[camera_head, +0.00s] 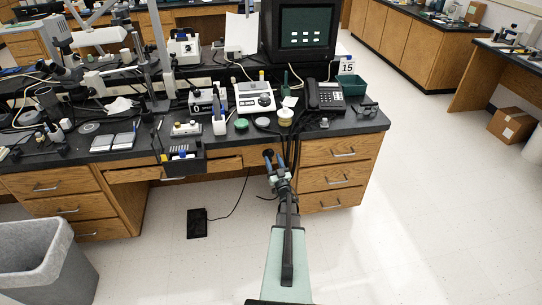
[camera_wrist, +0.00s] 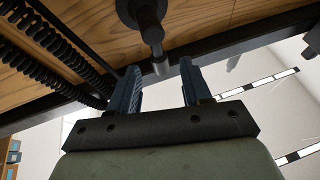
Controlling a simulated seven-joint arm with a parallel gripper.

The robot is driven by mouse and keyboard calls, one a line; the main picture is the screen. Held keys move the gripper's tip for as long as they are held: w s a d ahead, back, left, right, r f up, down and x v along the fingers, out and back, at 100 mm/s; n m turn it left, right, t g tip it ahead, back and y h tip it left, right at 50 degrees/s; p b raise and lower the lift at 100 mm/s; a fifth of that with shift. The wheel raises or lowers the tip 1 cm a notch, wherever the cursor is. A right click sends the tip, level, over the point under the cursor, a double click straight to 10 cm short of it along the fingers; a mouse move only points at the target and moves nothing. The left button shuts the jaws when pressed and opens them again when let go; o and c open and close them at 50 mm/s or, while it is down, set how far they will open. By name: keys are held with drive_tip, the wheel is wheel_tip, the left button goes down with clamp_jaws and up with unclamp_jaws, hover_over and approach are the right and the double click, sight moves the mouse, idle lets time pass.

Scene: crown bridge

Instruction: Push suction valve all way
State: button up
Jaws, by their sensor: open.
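A dark cylindrical fitting with a lighter grey stub, which looks like the suction valve (camera_wrist: 146,22), hangs at the bench front in the wrist view. My gripper (camera_wrist: 159,64) has two blue fingers spread apart. The stub's end shows in the gap between the fingertips, with no clear contact on either side. In the head view my gripper (camera_head: 274,157) is just below the bench's front edge, left of the right-hand drawers. The valve is hard to make out there, and how far it is pushed in cannot be told.
The black benchtop (camera_head: 345,125) carries a telephone (camera_head: 326,97), a monitor (camera_head: 306,28) and a white-and-black device (camera_head: 254,97). Black coiled hoses (camera_wrist: 50,45) run left of the fingers. Wooden drawers (camera_head: 335,176) stand to the right. The floor in front is largely clear.

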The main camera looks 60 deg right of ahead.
drive_tip(key=v, duration=0.9)
drive_tip(key=shift+s+a, duration=0.2)
drive_tip(key=shift+s, duration=0.05)
drive_tip(key=shift+f, duration=0.15)
